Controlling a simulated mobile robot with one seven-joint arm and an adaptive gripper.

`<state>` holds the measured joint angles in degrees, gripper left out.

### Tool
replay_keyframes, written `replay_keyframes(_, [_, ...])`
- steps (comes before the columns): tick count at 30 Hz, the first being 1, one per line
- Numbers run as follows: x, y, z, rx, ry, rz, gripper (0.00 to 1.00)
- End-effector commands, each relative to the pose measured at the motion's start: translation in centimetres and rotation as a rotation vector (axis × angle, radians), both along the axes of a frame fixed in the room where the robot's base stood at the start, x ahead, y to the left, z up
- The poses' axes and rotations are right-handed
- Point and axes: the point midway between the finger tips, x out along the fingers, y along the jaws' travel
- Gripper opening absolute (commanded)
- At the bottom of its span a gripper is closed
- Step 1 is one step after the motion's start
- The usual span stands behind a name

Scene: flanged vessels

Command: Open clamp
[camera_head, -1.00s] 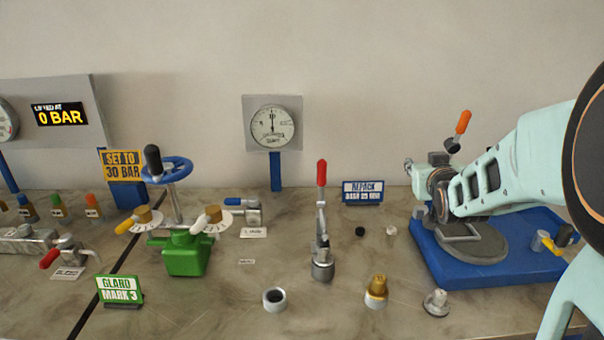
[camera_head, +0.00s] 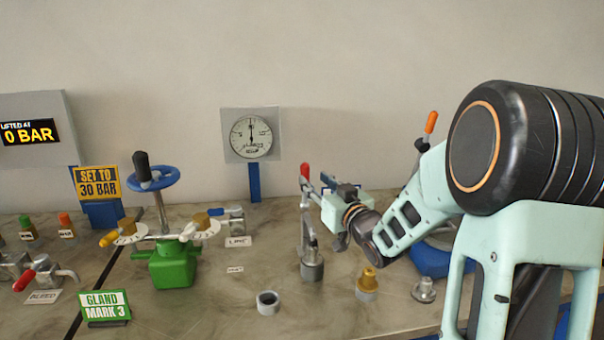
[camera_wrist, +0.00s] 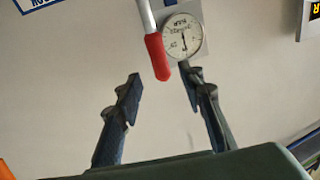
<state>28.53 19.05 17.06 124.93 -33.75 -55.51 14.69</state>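The upright clamp-like device with a red-tipped lever (camera_head: 305,170) stands on a round grey base (camera_head: 312,268) near the middle of the bench. My gripper (camera_head: 318,186) is at the height of the red tip, close on its right side. In the wrist view, the red tip (camera_wrist: 157,57) lies across the space ahead of my two open fingers (camera_wrist: 160,80), with nothing held between them. Whether a finger touches the lever cannot be told. An orange-handled lever (camera_head: 431,122) on the blue base (camera_head: 428,258) at the right is partly hidden by my arm.
A green valve body (camera_head: 173,266) with a blue handwheel (camera_head: 152,178) stands to the left. A dial gauge (camera_head: 250,136) is behind. A grey ring (camera_head: 268,303), a brass-topped fitting (camera_head: 368,284) and a metal flanged part (camera_head: 424,290) stand in front.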

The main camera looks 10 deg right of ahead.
Motion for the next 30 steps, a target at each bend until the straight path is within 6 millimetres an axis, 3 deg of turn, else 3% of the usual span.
replay_keyframes(3, [2.4,0.8,0.0,0.001,0.0,0.003,0.36])
replay_keyframes(10, [5.5,1.5,0.0,-0.001,0.0,0.0,0.36])
replay_keyframes(23, [6.6,1.8,0.0,-0.001,0.001,-0.001,0.36])
replay_keyframes(30, [6.6,1.8,0.0,-0.001,0.001,-0.001,0.11])
